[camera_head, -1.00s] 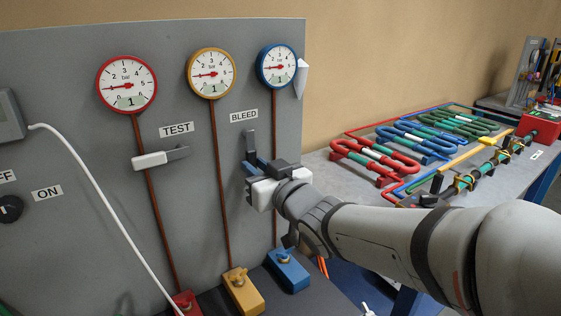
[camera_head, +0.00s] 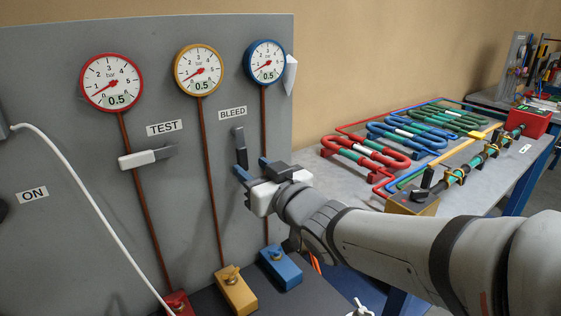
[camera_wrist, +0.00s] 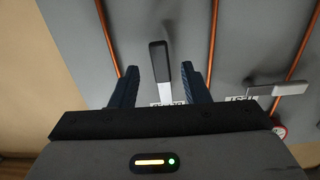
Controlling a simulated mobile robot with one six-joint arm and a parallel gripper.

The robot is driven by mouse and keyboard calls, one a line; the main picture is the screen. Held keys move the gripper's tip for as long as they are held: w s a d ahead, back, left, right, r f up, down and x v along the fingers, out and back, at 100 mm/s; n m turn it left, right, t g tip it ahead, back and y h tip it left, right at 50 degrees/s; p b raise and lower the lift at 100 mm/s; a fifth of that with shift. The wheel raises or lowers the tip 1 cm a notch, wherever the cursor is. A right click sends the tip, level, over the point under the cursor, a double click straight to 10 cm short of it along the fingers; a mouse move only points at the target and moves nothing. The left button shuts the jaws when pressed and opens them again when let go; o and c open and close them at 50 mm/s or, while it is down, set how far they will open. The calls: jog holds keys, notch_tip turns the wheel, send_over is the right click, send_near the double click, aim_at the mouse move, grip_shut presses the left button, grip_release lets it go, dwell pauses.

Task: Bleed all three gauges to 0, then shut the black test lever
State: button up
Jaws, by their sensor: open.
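Three round gauges, red (camera_head: 111,81), yellow (camera_head: 199,69) and blue (camera_head: 265,62), sit along the top of the grey panel, each with a display reading 0.5. The BLEED lever (camera_head: 240,148) has a dark handle standing upright under its label. My gripper (camera_head: 252,168) is open in front of it. In the wrist view the dark-handled BLEED lever (camera_wrist: 160,64) shows between my two spread blue fingers, apart from both. The TEST lever (camera_head: 147,158) lies nearly level under its label, with a white part and a dark grey part. It also shows in the wrist view (camera_wrist: 278,89).
Red (camera_head: 178,304), yellow (camera_head: 235,290) and blue (camera_head: 281,267) blocks with brass fittings stand at the panel's foot. A white cable (camera_head: 85,205) hangs across its left side. A bench (camera_head: 320,190) with coloured coils stands at right.

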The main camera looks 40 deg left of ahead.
jog(key=v, duration=0.5)
jog(key=shift+d, duration=0.1)
dwell(0.3)
jog(key=w+d+f+m+t+h+p, duration=0.15)
jog(key=w+d+m+t+h, duration=0.3)
jog(key=w+d, duration=0.5)
jog(key=w+d+f+m+h+p, duration=0.1)
jog(key=w+d+f+m+h, duration=0.2)
jog(key=d, duration=0.6)
jog(key=w+d+f+m+h+p, duration=0.1)
jog(key=d+f+h, duration=0.3)
jog(key=d, duration=0.6)
jog(key=s+d+f+m+g+h+p, duration=0.1)
jog(key=s+d+f+m+g+h, duration=0.1)
jog(key=s+d, duration=0.5)
jog(key=s+d+f+m+g+h+p, duration=0.1)
jog(key=s+d+f+m+g+h, duration=0.1)
jog(key=s+d, duration=0.5)
jog(key=d+m+g+h, duration=0.1)
jog(key=d+m+g, duration=0.1)
jog(key=d+g, duration=0.1)
jog(key=shift+s+d+h, duration=0.3)
jog(key=shift+d+h, duration=0.05)
jog(key=shift+d, duration=0.3)
